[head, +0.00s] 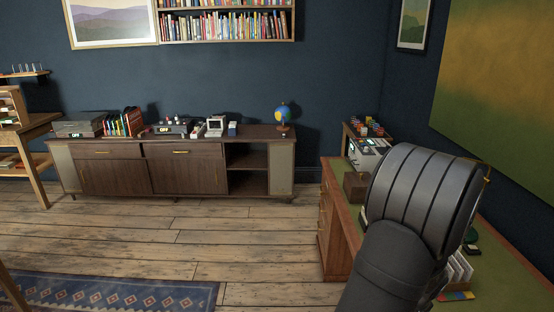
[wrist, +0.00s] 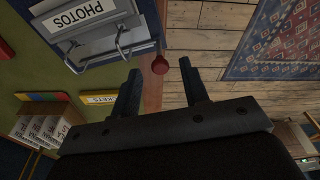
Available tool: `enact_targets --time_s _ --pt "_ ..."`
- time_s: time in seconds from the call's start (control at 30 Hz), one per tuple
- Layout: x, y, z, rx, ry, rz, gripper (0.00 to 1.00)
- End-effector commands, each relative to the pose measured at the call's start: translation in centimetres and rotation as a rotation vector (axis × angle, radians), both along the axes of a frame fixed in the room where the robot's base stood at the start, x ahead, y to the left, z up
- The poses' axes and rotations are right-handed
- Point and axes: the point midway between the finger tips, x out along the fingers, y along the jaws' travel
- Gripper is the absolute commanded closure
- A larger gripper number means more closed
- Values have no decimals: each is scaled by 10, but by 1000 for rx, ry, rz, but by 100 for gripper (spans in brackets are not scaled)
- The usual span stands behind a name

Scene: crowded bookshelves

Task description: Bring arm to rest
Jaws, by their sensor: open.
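My arm (head: 410,220) shows large and dark at the right of the head view, over the green-topped desk. My gripper's fingers do not show clearly there. In the wrist view my gripper (wrist: 162,90) is open, its two dark fingers apart with nothing between them. Past the fingertips a small round red thing (wrist: 160,65) shows near the desk's wooden edge. A blue-grey box labelled PHOTOS (wrist: 75,20) with metal rings lies beyond the left finger.
The green desk top (head: 500,262) holds a box of white cards (head: 459,268) and a brown box (head: 355,187). A long sideboard (head: 150,172) stands along the back wall. A blue patterned rug (head: 120,292) lies on the wooden floor (head: 200,235), which is mostly clear.

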Motion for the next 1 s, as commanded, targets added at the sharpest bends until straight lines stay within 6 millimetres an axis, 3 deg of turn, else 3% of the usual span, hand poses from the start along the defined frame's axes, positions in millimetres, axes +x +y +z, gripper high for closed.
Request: enact_targets --time_s 0.07,0.37,1.0 --pt "2 2 -12 1 7 2 59" --pt "16 5 -10 -45 151 5 59" --pt "15 3 121 -47 145 -1 59"
